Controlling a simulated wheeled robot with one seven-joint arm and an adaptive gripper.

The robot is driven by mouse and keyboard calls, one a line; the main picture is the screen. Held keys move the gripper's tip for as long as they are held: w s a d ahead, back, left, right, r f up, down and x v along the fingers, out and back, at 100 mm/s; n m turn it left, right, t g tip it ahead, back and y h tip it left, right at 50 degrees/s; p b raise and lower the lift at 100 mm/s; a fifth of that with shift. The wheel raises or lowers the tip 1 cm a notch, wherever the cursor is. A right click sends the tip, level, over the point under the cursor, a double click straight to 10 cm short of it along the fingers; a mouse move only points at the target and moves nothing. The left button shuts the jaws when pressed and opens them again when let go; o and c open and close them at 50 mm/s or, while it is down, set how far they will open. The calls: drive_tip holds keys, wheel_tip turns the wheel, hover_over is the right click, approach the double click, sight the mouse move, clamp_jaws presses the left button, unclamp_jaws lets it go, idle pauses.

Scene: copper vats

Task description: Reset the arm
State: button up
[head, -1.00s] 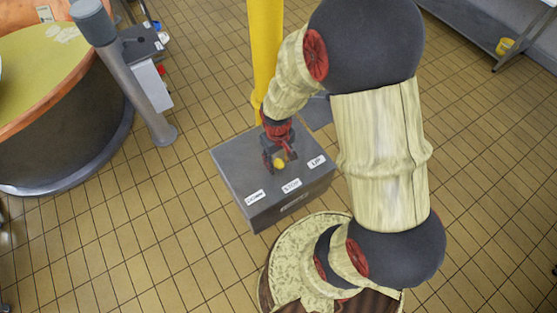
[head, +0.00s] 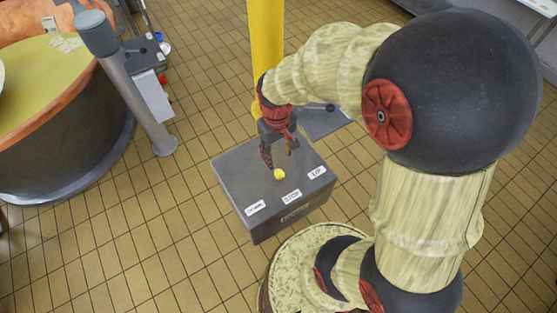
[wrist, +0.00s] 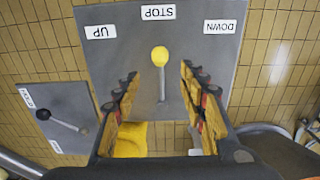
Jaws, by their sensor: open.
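My gripper (head: 279,153) is open and empty above the grey control box (head: 237,188). In the wrist view its two fingers (wrist: 160,92) stand apart on either side of a lever with a yellow knob (wrist: 160,56), touching neither knob nor stem as far as I can see. The knob also shows in the head view (head: 279,174), just below the fingertips. Labels DOWN (head: 255,207), STOP (head: 292,196) and UP (head: 317,173) line the box's front edge. In the wrist view the knob is nearest the STOP label (wrist: 158,12).
A yellow post (head: 266,45) rises behind the box. A second grey panel with a black-knobbed lever (wrist: 43,114) is beside it in the wrist view. A copper-rimmed vat (head: 60,120) and a grey post (head: 130,85) stand at left. Tiled floor in front-left is clear.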

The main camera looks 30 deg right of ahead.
drive_tip(key=shift+r, duration=0.4)
